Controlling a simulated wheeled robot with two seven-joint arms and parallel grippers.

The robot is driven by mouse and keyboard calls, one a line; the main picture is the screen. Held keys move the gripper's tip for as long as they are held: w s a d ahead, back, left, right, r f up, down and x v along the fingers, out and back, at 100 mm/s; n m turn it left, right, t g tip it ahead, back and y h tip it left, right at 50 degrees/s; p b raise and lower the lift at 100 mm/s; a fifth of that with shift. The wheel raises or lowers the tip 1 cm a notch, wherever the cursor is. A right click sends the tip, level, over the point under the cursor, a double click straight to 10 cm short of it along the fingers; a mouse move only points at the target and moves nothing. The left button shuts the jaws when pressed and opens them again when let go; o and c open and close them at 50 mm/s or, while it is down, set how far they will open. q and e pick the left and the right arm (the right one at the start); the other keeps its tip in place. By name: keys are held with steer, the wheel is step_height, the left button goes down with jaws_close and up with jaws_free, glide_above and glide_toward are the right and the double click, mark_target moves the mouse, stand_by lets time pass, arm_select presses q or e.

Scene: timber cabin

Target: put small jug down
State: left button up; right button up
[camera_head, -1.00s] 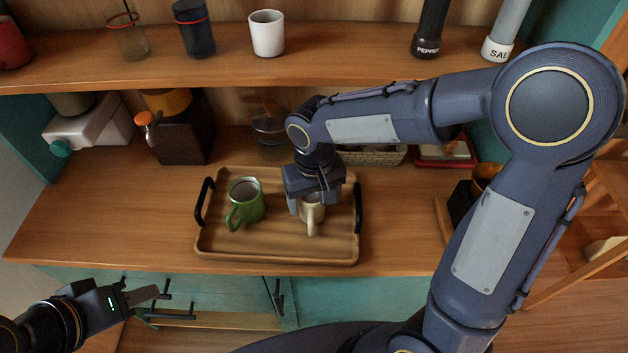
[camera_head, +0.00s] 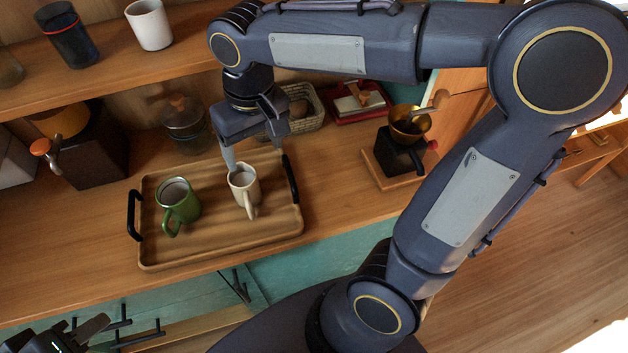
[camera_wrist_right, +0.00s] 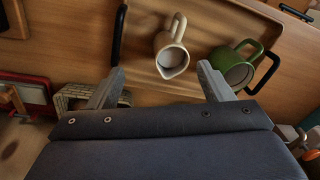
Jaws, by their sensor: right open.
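The small jug (camera_head: 243,187) is cream-coloured and stands upright on the wooden tray (camera_head: 215,245), right of a green mug (camera_head: 178,204). In the right wrist view the jug (camera_wrist_right: 172,57) shows its spout and handle, apart from the fingers. My right gripper (camera_head: 254,158) is open and empty, just behind and above the jug. In the right wrist view its fingertips (camera_wrist_right: 160,76) are spread wide, with the green mug (camera_wrist_right: 236,68) beyond one of them. My left gripper (camera_head: 85,330) is at the lower left corner, low in front of the counter, partly cut off; its jaws are unclear.
The tray has black handles at both ends. Behind it stand a glass jar (camera_head: 185,122), a dark grinder (camera_head: 88,150) and a wicker basket (camera_head: 300,110). A brass-topped coffee grinder (camera_head: 402,145) stands to the right. The upper shelf holds cups.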

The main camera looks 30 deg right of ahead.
steer(key=s+d+f+m+t+y, duration=0.1)
steer(key=s+d+t, duration=0.1)
steer(key=s, duration=0.4)
steer(key=s+d+f+m+t+y, duration=0.1)
steer(key=s+d+f+t+y, duration=0.1)
steer(key=s, duration=0.5)
steer(key=shift+s+d+f+t, duration=0.25)
steer(key=shift+d+t, duration=0.35)
steer(key=shift+d, duration=0.45)
